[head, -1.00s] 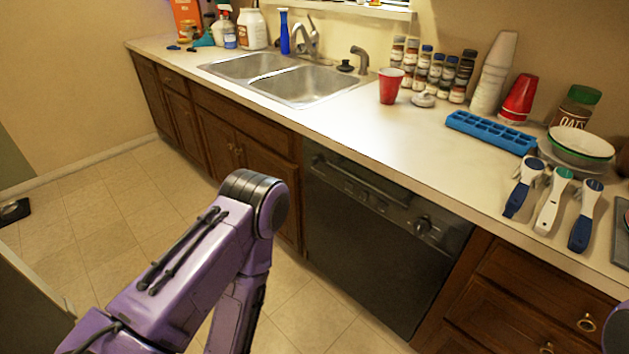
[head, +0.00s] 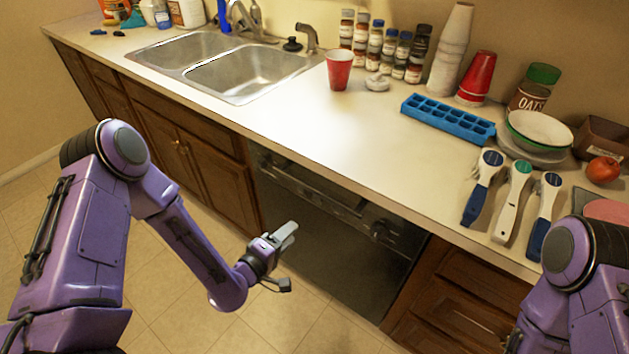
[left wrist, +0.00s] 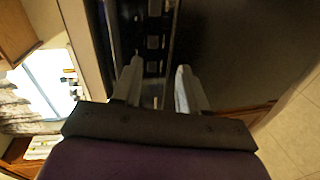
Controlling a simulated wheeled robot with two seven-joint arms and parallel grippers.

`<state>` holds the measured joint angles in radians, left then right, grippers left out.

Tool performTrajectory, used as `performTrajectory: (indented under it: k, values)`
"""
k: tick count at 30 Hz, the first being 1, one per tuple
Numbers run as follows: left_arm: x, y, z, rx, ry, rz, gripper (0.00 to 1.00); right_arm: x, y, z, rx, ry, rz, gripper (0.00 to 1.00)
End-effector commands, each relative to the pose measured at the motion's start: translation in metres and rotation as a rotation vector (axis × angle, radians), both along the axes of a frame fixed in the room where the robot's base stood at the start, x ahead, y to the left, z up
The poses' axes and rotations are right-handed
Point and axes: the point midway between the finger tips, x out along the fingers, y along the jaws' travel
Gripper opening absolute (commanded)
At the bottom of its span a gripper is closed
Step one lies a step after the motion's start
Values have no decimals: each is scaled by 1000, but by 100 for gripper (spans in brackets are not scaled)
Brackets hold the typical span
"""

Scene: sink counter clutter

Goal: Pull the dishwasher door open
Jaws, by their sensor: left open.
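The black dishwasher (head: 335,240) is built in under the counter in the head view, and its door looks shut. Its control strip with a dark knob (head: 378,230) and a recessed handle area (head: 315,190) runs along the top. My left gripper (head: 288,258) is open and empty in front of the door's upper part. In the left wrist view, the two fingers of my left gripper (left wrist: 158,85) are spread toward the dishwasher's dark control strip (left wrist: 153,40); I cannot tell if they touch it. My right arm enters at the lower right, its gripper out of view.
The white counter (head: 290,135) overhangs the dishwasher. Wooden cabinets (head: 205,165) and drawers (head: 455,300) flank it. A sink (head: 240,75), red cup (head: 339,70), blue tray (head: 447,120) and several brushes (head: 512,200) are on top. The tiled floor (head: 330,325) in front is clear.

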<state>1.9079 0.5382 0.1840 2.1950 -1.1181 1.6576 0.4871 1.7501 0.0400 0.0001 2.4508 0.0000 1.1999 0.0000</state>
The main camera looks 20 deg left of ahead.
Motion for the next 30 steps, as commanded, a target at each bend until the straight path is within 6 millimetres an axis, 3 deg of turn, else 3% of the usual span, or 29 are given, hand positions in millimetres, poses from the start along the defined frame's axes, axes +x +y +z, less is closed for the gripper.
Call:
performTrajectory:
  k: [1, 3, 6, 19, 30]
  values:
    - [12, 2, 25, -71, -68, 2, 43, 0, 0, 6, 0, 0, 0, 43]
    - [22, 3, 46, -142, -134, -10, 43, 0, 0, 8, 0, 0, 0, 43]
    - [32, 0, 56, -175, -168, -23, 43, 0, 0, 10, -1, -1, 0, 43]
    - [111, -30, 55, -171, -163, -25, 43, 0, 0, 29, -1, -1, 0, 43]
    - [123, -35, 53, -172, -161, -24, 43, 0, 0, 30, -1, -1, 0, 43]
